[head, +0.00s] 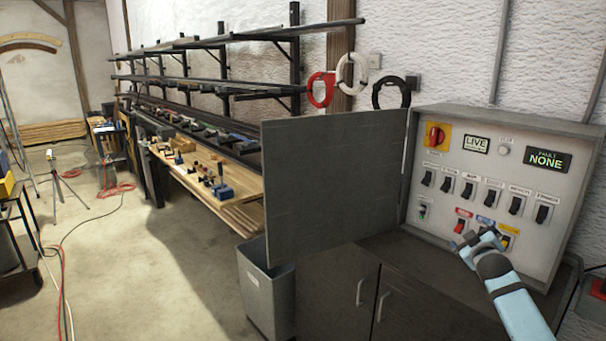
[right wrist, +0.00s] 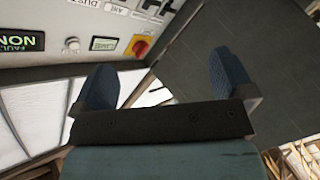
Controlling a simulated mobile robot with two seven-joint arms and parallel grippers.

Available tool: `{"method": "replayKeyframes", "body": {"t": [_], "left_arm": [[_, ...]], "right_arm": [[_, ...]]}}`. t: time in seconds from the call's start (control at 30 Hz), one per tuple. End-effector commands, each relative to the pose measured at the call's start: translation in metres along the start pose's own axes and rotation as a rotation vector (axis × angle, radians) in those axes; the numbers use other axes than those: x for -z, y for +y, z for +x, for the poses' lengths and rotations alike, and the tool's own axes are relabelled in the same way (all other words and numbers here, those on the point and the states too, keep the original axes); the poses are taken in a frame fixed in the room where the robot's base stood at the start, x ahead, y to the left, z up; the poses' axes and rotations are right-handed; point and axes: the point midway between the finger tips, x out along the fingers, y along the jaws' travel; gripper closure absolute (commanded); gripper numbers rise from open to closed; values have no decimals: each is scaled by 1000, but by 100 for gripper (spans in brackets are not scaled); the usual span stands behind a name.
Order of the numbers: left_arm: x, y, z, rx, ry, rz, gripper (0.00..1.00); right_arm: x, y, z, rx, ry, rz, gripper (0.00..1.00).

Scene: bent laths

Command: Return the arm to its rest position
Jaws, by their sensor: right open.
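My right gripper (head: 487,240) is in front of the lower part of a grey control panel (head: 455,190), close to its small coloured switches. In the right wrist view my right gripper (right wrist: 160,88) is open, with its two blue fingers apart and nothing between them. The panel (right wrist: 95,20) shows upside down in that view. A display (head: 547,159) reads NONE and a smaller one (head: 476,145) reads LIVE. A red rotary switch (head: 436,136) sits on a yellow plate. My left gripper is not in view.
The panel's open grey door (head: 335,180) stands out to the left. Below is a dark cabinet (head: 340,300), with a grey bin (head: 265,290) beside it. Red, white and black rings (head: 320,90) hang on the wall. A workbench (head: 205,180) and racks run along the wall. Cables cross the floor.

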Motion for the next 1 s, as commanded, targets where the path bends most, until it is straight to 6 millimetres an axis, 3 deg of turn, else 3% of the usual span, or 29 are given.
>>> {"method": "replayKeyframes", "body": {"t": [0.13,0.37,0.47,0.57,0.67,0.8,1.0], "left_arm": [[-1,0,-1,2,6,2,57],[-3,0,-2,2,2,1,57],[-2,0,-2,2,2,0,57],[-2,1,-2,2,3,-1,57],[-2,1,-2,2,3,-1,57],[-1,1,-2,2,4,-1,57],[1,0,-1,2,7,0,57]], "right_arm": [[19,-7,-1,65,109,411,0],[-20,-91,-49,161,65,416,0],[-39,-129,-79,208,42,417,0],[-62,-174,-118,265,12,424,0],[-85,-221,-171,332,-25,438,0],[-113,-278,-257,424,-83,470,0],[-138,-333,-388,541,-178,533,0]]}}
